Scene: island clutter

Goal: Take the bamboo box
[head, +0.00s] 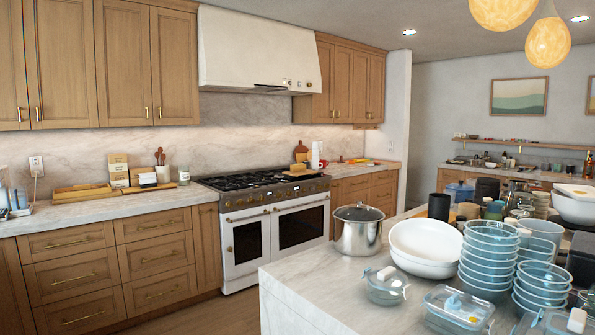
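A long, low wooden tray (83,191) lies on the left back counter, against the marble backsplash. To its right is a small tan wooden box or stand (163,174), with white items at its front and tan cards (118,166) beside it. Either could be the bamboo box; I cannot tell which at this size. Neither of my grippers is in view, and nothing in view is being held.
The island counter (315,285) at front right is crowded with a steel pot (358,229), white bowls (426,245), stacked glass containers (488,255) and lidded boxes (460,306). A stove (270,225) stands along the back. Open floor (205,317) lies between the cabinets and the island.

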